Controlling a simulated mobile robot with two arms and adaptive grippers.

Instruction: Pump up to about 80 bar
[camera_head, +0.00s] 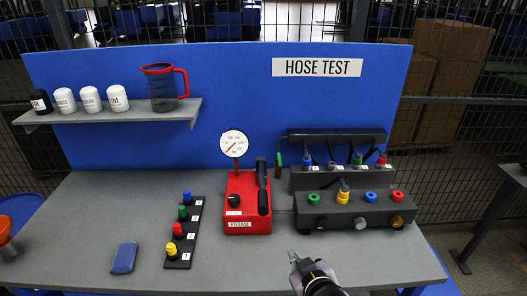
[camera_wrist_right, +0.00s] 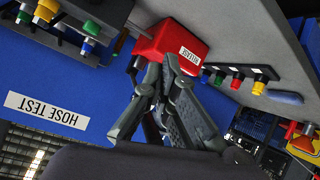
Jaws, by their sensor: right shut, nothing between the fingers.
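The red pump (camera_head: 240,217) stands on the grey bench, with a black knob (camera_head: 234,200) on top and a RELEASE label on its front. Its black lever (camera_head: 263,190) runs along its right side. A round white gauge (camera_head: 234,144) stands on a red stem behind it; its red needle is too small to read surely. My right gripper (camera_head: 294,258) is shut and empty above the bench, in front and to the right of the pump, apart from it. In the right wrist view, my fingers (camera_wrist_right: 163,72) overlap the pump (camera_wrist_right: 172,38). My left gripper is out of view.
A black strip with numbered coloured couplings (camera_head: 180,232) lies left of the pump, a blue pad (camera_head: 124,258) beyond it. The dark hose fixture (camera_head: 355,213) stands to the right. A shelf (camera_head: 110,118) holds canisters and a red-handled jug (camera_head: 163,88).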

